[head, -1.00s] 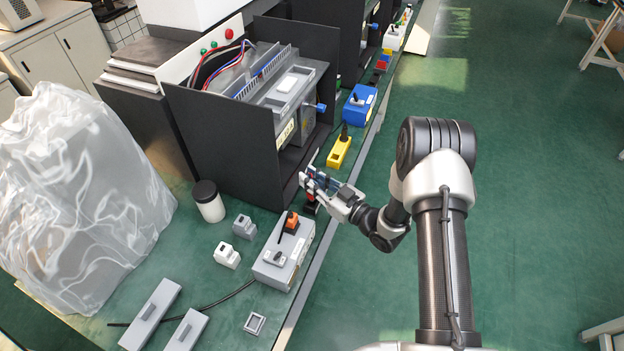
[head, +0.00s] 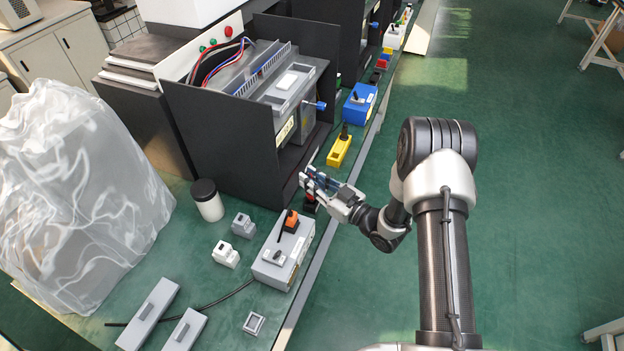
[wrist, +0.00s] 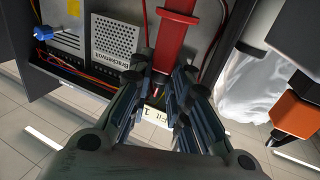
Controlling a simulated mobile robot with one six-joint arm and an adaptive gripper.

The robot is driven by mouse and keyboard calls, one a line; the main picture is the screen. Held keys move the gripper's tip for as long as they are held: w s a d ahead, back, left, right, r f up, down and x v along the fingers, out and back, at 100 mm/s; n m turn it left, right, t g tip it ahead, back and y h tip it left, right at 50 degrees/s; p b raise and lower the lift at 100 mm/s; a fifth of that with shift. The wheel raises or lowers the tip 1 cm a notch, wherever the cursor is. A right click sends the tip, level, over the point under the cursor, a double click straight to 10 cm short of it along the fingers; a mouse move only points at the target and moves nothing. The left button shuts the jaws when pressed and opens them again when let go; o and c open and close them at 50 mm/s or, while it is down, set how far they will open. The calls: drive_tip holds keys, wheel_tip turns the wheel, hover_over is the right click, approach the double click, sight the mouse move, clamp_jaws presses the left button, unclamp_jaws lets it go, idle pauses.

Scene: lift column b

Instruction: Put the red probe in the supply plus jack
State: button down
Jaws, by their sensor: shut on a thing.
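My gripper (head: 309,183) is at the open front of the black cabinet (head: 225,130), above the edge of the green bench. It is shut, and the red probe (wrist: 168,50) runs up the wrist view from between its fingertips (wrist: 160,82). In the head view only a small red and dark patch shows under the fingers. The supply, a perforated grey box (wrist: 118,42) inside the cabinet, shows in the wrist view to the left of the probe, apart from the fingers. I cannot make out its plus jack.
A grey box with an orange plug (head: 291,222) stands in front of the cabinet; the plug is also close at right in the wrist view (wrist: 293,115). Red and black wires (wrist: 70,70) run beside the supply. A yellow block (head: 339,152) and a plastic-covered thing (head: 80,200) flank the cabinet.

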sight(313, 199)
drive_tip(key=shift+f+b, duration=1.3)
drive_tip(key=shift+f, duration=0.45)
drive_tip(key=c, duration=1.4)
unclamp_jaws()
drive_tip(key=shift+d, duration=0.1)
drive_tip(key=v, duration=1.2)
drive_tip(key=shift+s, duration=0.1)
